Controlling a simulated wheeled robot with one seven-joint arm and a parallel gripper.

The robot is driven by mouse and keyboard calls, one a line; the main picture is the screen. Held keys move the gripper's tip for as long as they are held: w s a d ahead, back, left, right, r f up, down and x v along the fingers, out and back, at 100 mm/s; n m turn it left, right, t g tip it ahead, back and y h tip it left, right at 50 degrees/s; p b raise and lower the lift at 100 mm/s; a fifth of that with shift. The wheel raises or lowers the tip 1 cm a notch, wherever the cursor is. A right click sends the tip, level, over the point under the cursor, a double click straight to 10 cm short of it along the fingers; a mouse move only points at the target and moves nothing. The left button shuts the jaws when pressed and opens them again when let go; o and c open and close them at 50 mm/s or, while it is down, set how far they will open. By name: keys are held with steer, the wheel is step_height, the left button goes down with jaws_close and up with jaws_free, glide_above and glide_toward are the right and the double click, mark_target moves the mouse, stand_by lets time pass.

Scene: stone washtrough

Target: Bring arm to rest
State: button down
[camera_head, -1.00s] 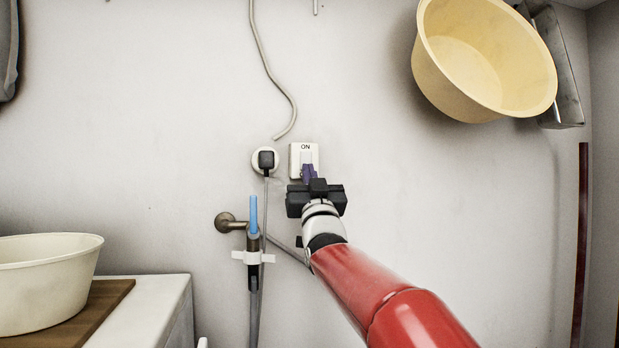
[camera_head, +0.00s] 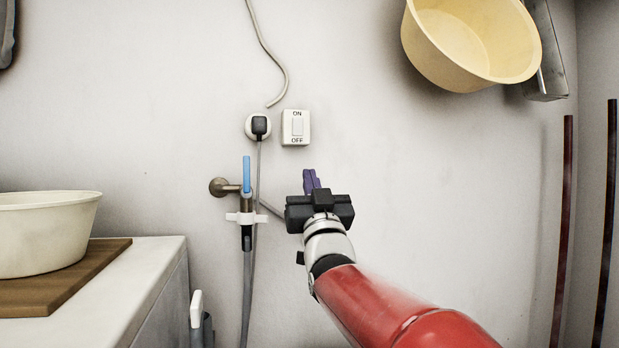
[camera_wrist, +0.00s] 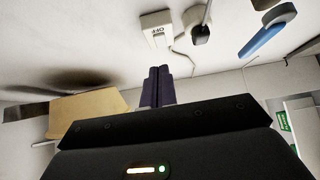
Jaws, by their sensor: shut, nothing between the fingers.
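My gripper (camera_head: 312,181) is in front of the wall, below the ON/OFF switch (camera_head: 297,127) and apart from it. Its purple fingers are together with nothing between them. My red arm reaches in from the lower right. In the wrist view the shut fingers (camera_wrist: 157,86) point toward the wall, and the switch (camera_wrist: 157,29) shows just beyond them, upside down.
A round socket with a black plug (camera_head: 260,127) is left of the switch. A tap with a blue lever (camera_head: 247,174) is left of my gripper. A yellow basin (camera_head: 440,62) hangs upper right. A white basin (camera_head: 45,235) stands on a board (camera_head: 95,272) at left.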

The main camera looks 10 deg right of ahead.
steer(key=s+f+g+p, duration=1.1)
steer(key=s+f+g, duration=0.9)
steer(key=s+f, duration=0.9)
steer(key=shift+s+f+g, duration=0.3)
steer(key=shift+s+f, duration=0.1)
steer(key=shift+s, duration=0.75)
